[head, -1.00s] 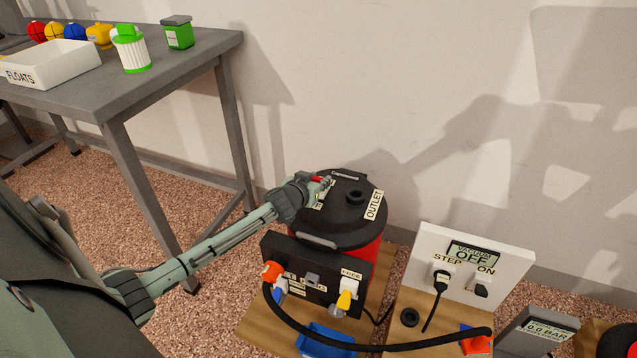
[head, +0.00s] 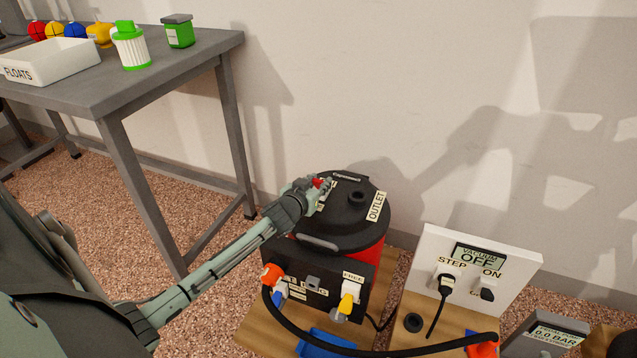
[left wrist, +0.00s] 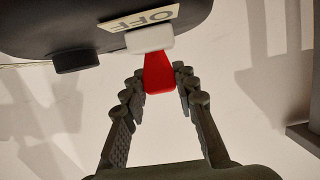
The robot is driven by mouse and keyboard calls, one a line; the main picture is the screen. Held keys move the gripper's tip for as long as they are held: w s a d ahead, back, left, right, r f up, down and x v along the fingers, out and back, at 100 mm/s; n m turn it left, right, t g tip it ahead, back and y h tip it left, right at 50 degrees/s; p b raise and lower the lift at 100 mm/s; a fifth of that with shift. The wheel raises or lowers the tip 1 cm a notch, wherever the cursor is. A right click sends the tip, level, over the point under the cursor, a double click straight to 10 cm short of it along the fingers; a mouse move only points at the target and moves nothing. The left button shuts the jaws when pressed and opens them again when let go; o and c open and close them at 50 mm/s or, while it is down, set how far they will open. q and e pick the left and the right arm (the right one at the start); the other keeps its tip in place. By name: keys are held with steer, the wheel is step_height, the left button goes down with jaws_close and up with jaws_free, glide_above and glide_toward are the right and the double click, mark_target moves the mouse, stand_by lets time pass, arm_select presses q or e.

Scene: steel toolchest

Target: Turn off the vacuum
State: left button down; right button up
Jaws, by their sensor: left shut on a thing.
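The vacuum (head: 367,258) is a red drum with a black lid (head: 340,222) marked OUTLET, standing on a wooden board. My left gripper (head: 318,190) is at the left side of the lid. In the left wrist view its fingers (left wrist: 160,72) are closed around a red lever (left wrist: 158,80) on a white mount (left wrist: 149,40), beside an OFF label (left wrist: 145,18). The red lever also shows in the head view (head: 319,182), partly hidden by the fingers. The display (head: 478,257) on the white panel reads VACUUM OFF. My right gripper is out of view.
The white panel (head: 515,268) has STEP and ON labels and a black plug (head: 446,285). A black hose (head: 380,350) curves across the front. A grey table (head: 150,82) with a white FLOATS tray (head: 62,68) stands at the left.

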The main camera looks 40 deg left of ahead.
arm_select(q)
steer(key=c, duration=1.2)
jaws_free()
steer(key=shift+o, duration=0.2)
steer(key=shift+s, duration=0.1)
steer(key=v, duration=1.2)
